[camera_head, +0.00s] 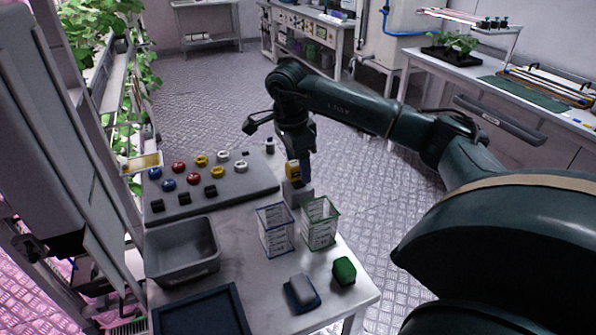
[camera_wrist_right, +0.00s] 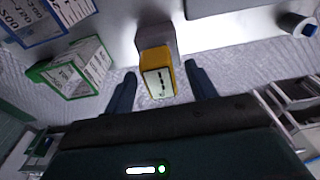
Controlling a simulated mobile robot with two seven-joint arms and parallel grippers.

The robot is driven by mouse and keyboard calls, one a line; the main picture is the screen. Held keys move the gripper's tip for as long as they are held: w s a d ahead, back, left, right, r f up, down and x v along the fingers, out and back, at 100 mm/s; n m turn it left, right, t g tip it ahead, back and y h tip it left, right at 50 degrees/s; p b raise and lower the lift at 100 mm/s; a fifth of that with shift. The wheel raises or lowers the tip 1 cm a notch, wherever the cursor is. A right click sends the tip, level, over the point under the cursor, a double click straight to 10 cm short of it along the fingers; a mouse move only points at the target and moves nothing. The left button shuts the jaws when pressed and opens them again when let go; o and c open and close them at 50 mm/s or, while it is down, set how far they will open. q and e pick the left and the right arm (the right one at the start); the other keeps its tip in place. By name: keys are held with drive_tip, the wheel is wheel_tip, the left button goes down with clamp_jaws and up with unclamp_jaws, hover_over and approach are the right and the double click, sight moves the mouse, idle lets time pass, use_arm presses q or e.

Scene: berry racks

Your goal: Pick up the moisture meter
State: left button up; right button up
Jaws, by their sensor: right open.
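The moisture meter (camera_head: 293,172) is a small yellow device with a dark body part, standing upright in a grey holder (camera_head: 298,193) at the table's far right edge. In the right wrist view the meter (camera_wrist_right: 157,74) shows its yellow case and pale face, with the grey holder (camera_wrist_right: 155,38) behind it. My right gripper (camera_head: 299,163) comes down over the meter from above. In the wrist view the right gripper (camera_wrist_right: 160,70) is open, one finger on each side of the meter, with visible gaps. My left gripper is not in view.
A green-rimmed basket (camera_head: 319,222) and a blue-rimmed basket (camera_head: 275,230) stand close in front of the holder. A grey board (camera_head: 240,188) with several coloured knobs lies to the left. A grey bin (camera_head: 181,252), a green block (camera_head: 344,270) and a grey-blue item (camera_head: 301,292) are nearer.

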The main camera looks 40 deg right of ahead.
drive_tip(key=shift+d+f, duration=0.1)
drive_tip(key=shift+f, duration=1.3)
drive_tip(key=shift+c, duration=0.4)
drive_tip(key=c, duration=1)
